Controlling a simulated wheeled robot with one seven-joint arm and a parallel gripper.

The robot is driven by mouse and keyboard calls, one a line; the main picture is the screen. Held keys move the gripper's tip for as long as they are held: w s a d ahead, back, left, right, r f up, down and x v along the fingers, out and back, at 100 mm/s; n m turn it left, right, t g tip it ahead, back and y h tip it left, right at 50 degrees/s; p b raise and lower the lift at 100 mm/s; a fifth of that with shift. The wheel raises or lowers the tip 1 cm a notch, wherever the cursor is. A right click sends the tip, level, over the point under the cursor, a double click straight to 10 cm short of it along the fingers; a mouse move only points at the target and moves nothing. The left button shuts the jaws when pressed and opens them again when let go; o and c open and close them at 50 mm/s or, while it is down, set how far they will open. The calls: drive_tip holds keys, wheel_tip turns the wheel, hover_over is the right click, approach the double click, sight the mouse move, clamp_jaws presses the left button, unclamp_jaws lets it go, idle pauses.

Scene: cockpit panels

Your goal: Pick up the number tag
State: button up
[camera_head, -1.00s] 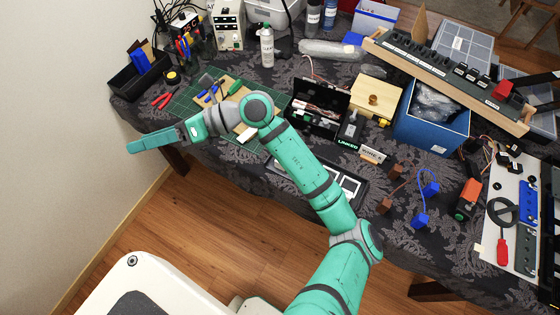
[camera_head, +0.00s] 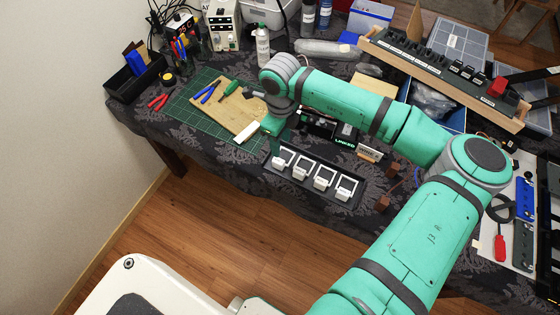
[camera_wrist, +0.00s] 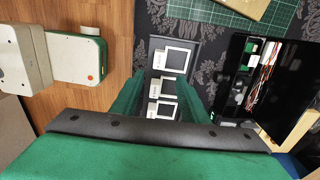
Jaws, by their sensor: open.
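A small white placard with dark lettering (camera_head: 370,154) stands on the table, right of the black panel; it looks most like the number tag, but I cannot read it clearly. The black panel (camera_head: 296,183) holds several white square frames in a row. My gripper (camera_head: 272,127) points down near the cutting board's right edge, left of the placard and behind the panel. In the wrist view my gripper's green fingers (camera_wrist: 158,88) are apart with nothing held, and the panel's white frames (camera_wrist: 174,60) show between and beyond them. I cannot make out the placard there.
A green cutting mat (camera_head: 193,118) and wooden board (camera_head: 238,112) with tools lie left of my gripper. An open black case with wires (camera_wrist: 262,85) is beside the panel. My arm covers part of a blue bin (camera_head: 458,118). A long switch rail (camera_head: 440,75) stands at back right.

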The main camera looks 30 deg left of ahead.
sight(278, 161)
drive_tip(key=f, duration=1)
drive_tip(key=shift+s+a, duration=0.2)
drive_tip(key=shift+a, duration=0.1)
drive_tip(key=shift+c, duration=0.6)
clamp_jaws()
